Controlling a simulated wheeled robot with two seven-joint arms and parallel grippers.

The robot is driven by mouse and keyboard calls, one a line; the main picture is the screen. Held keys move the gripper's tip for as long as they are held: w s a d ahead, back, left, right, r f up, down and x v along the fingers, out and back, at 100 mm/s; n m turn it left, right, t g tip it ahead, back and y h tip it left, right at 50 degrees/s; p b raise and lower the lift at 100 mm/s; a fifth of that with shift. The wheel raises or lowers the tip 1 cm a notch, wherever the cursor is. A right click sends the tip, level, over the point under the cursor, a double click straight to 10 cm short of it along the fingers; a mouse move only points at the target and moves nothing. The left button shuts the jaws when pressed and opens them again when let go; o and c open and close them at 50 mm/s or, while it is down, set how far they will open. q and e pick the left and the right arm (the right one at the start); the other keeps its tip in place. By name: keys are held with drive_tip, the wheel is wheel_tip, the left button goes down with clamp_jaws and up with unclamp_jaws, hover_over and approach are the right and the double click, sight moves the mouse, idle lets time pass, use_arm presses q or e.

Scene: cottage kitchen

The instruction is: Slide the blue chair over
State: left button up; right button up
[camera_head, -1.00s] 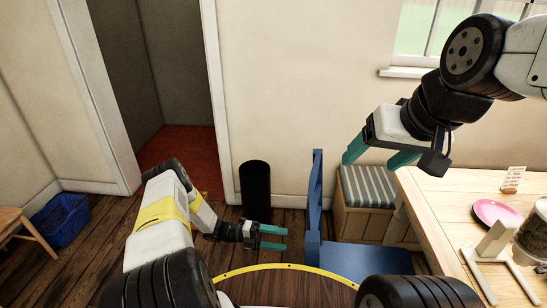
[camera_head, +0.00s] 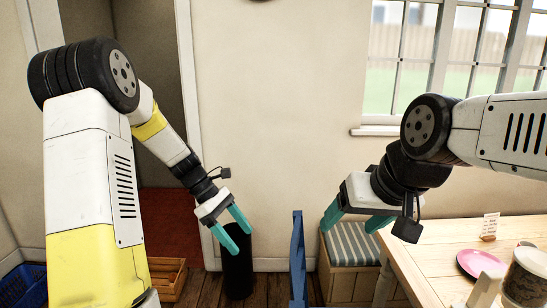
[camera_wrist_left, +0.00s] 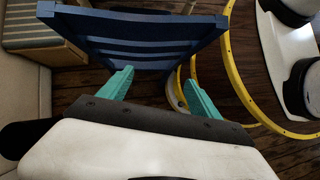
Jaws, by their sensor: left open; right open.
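The blue chair (camera_head: 298,262) shows edge-on in the head view, its upright back at the bottom centre and its lower part out of frame. In the left wrist view its slatted back (camera_wrist_left: 140,45) lies just beyond the fingertips. My left gripper (camera_head: 243,241) is open and empty, left of the chair back, angled down in front of the black bin. In the left wrist view its fingers (camera_wrist_left: 158,78) are spread, with nothing between them; whether they touch the chair is unclear. My right gripper (camera_head: 347,228) is open and empty, above the striped bench right of the chair.
A black bin (camera_head: 237,270) stands by the wall behind my left gripper. A striped bench (camera_head: 350,243) and a wooden table (camera_head: 440,262) with a pink plate (camera_head: 481,263) stand to the right. A wooden crate (camera_head: 168,278) and blue basket (camera_head: 24,285) are at lower left.

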use_arm(q)
drive_tip(key=s+a+r+m+t+y, duration=0.2)
drive_tip(key=s+r+m+t, duration=0.2)
drive_tip(key=s+r+m, duration=0.3)
drive_tip(key=s+a+r+m+t+y, duration=0.2)
drive_tip(key=s+r+m+t, duration=0.2)
drive_tip(key=s+r+m, duration=0.4)
drive_tip(key=shift+s+a+r+y, duration=0.35)
drive_tip(key=shift+s+r, duration=0.35)
drive_tip(key=shift+s, duration=0.6)
drive_tip(key=shift+d, duration=0.1)
